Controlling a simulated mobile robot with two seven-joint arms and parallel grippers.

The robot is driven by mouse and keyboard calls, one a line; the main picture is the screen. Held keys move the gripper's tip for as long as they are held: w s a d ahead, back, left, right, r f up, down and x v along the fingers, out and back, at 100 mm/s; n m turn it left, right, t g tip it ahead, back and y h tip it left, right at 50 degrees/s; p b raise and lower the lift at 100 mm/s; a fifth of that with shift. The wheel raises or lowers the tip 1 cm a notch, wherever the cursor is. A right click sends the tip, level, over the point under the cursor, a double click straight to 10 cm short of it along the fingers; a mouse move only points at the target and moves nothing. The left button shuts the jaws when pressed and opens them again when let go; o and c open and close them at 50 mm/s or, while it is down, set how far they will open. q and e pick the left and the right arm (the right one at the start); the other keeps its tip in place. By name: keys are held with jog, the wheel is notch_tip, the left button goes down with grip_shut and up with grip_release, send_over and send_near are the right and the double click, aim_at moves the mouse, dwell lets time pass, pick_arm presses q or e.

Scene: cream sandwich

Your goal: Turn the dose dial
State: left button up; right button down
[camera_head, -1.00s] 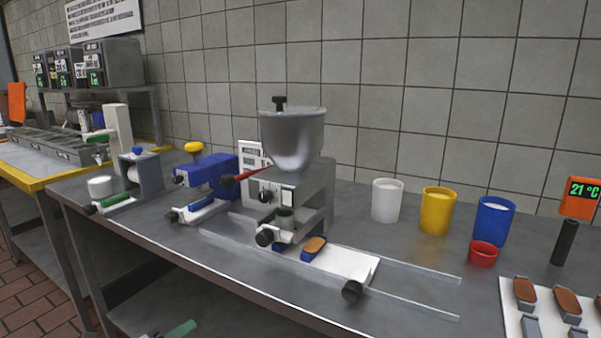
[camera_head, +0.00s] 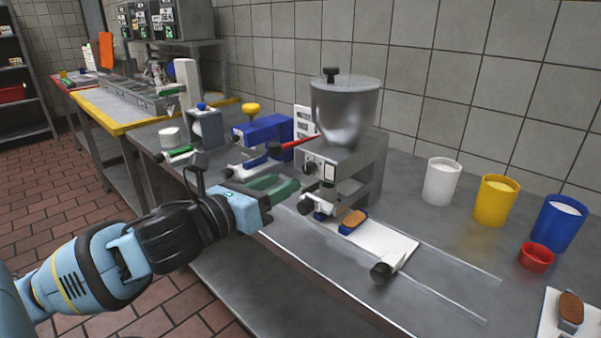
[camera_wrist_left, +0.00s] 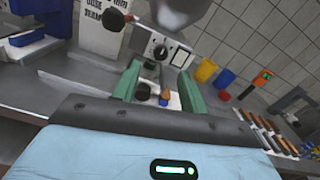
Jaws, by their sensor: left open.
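The filling machine (camera_head: 352,165) stands on the steel bench with a round metal hopper (camera_head: 345,112) on top. The dose dial (camera_head: 309,168), a small dark round knob, is on its front face. In the left wrist view the dial (camera_wrist_left: 160,51) shows beyond the fingertips, with a white mark on it. My left gripper (camera_head: 284,187) is open, its green fingers in front of and below the dial, apart from it. In the left wrist view the gripper (camera_wrist_left: 161,78) has nothing between its fingers. My right gripper is not in view.
A red-tipped lever (camera_head: 292,145) sticks out left of the machine. Below the dial are a white slide (camera_head: 385,240) with a biscuit (camera_head: 354,218) and a black-ended handle (camera_head: 385,271). White, yellow and blue cups and a red bowl (camera_head: 536,257) stand right. A blue device (camera_head: 262,135) stands left.

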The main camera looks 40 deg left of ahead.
aim_at(306, 171)
pick_arm(q)
jog(key=shift+w+d+p, duration=0.15)
jog(key=shift+w, duration=1.4)
jog(key=shift+w+d+p, duration=0.15)
jog(key=shift+w, duration=1.35)
